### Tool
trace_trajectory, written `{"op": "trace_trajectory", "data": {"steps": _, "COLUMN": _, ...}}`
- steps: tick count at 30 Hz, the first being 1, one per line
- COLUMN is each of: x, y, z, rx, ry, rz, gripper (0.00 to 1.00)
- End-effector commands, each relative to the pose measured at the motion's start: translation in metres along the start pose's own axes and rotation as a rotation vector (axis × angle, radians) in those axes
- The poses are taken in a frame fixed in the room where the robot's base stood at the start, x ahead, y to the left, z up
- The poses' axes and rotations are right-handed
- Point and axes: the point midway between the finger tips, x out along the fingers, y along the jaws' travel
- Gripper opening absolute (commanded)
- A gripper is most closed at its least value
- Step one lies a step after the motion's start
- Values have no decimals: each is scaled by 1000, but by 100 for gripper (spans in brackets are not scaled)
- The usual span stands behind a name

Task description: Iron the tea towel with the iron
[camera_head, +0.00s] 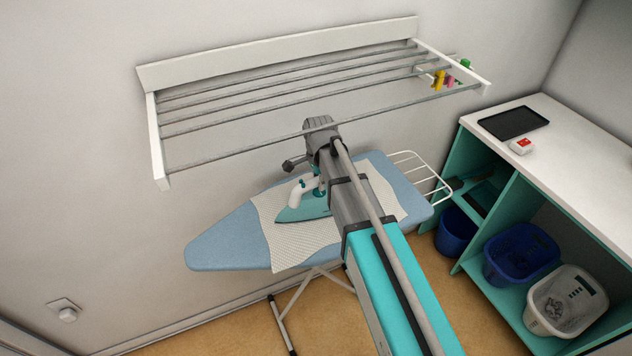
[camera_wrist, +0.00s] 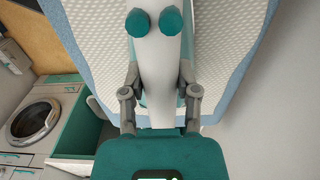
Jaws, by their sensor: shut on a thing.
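The iron (camera_head: 303,209) has a teal body and a white handle. It stands upright on the tea towel (camera_head: 284,241), apparently with its sole flat on the cloth. The pale, textured tea towel lies spread across the blue ironing board (camera_head: 219,240), its edge hanging over the near side. In the wrist view, my gripper (camera_wrist: 156,24) is shut on the white handle of the iron (camera_wrist: 160,85). The textured towel (camera_wrist: 90,40) shows around it. My arm hides part of the towel and the iron's right side in the head view.
A wall drying rack (camera_head: 300,85) with several colourful pegs juts out above the board. A wire rest (camera_head: 425,172) extends from the board's right end. A white-topped shelf unit (camera_head: 560,142) with bins stands at right. A washing machine (camera_wrist: 33,120) shows in the wrist view.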

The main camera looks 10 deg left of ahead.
Motion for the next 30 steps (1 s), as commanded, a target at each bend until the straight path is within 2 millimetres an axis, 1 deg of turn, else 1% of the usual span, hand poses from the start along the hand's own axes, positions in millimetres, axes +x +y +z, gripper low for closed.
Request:
{"op": "trace_trajectory", "data": {"steps": 6, "x": 0, "y": 0, "z": 0, "rx": 0, "ry": 0, "rz": 0, "gripper": 0}}
{"op": "trace_trajectory", "data": {"steps": 11, "x": 0, "y": 0, "z": -5, "rx": 1, "ry": 0, "rz": 0, "gripper": 0}}
{"op": "trace_trajectory", "data": {"steps": 30, "x": 1, "y": -1, "z": -55, "rx": 1, "ry": 0, "rz": 0, "gripper": 0}}
